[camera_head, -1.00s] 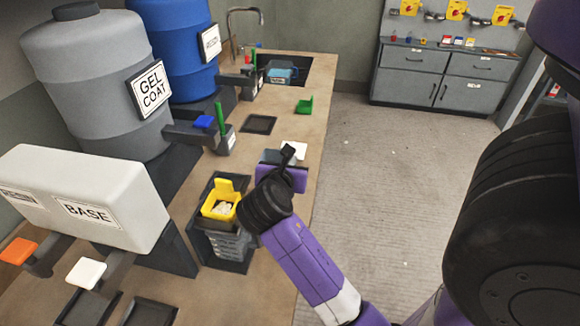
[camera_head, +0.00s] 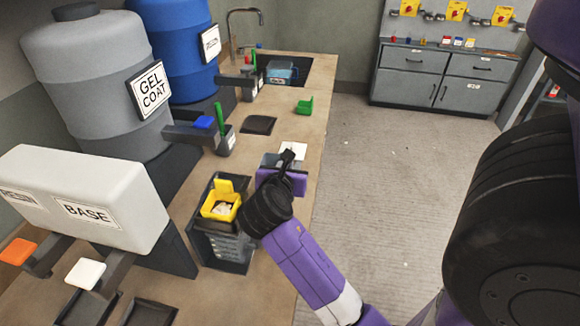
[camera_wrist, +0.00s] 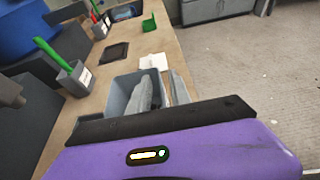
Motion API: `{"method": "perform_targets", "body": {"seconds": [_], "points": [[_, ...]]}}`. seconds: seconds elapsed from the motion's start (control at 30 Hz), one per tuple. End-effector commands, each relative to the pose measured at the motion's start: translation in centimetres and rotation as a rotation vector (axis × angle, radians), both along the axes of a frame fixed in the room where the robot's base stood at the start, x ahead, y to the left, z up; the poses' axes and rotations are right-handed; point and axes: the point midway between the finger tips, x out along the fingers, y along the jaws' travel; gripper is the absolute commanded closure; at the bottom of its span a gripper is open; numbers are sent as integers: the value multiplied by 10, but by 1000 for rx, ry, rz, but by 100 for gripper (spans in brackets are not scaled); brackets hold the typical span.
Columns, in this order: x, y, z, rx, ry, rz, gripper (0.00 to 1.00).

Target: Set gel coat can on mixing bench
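The grey tank labelled GEL COAT (camera_head: 95,75) stands at the left back of the bench (camera_head: 283,210). A small grey open-topped container (camera_head: 268,160), perhaps the gel coat can, is on the bench; no label on it shows. My gripper (camera_head: 288,156) is at its near right side. In the wrist view my gripper's two grey fingers (camera_wrist: 162,88) are close together at the container's (camera_wrist: 118,92) right wall, one inside and one outside. Whether they press on the wall cannot be seen. The container's lower part is hidden.
A yellow bin (camera_head: 222,208) on stacked grey trays is left of my arm. A white square (camera_head: 293,150), a dark tray (camera_head: 258,124) and a green holder (camera_head: 304,107) lie beyond. The blue tank (camera_head: 180,60) and BASE tank (camera_head: 80,195) line the left. Open floor is right.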

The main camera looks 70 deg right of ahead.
Motion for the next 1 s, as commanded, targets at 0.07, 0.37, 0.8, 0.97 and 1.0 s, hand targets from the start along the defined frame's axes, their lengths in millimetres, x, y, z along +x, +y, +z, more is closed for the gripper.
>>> {"method": "perform_targets", "body": {"seconds": [0.07,0.37,0.8,0.97,1.0], "points": [[0,6,3,0,-1,2,76],[-4,58,24,0,-2,5,76],[-8,109,46,0,-1,1,76],[-9,111,47,0,-1,0,76],[-9,111,47,0,-1,0,76]]}}
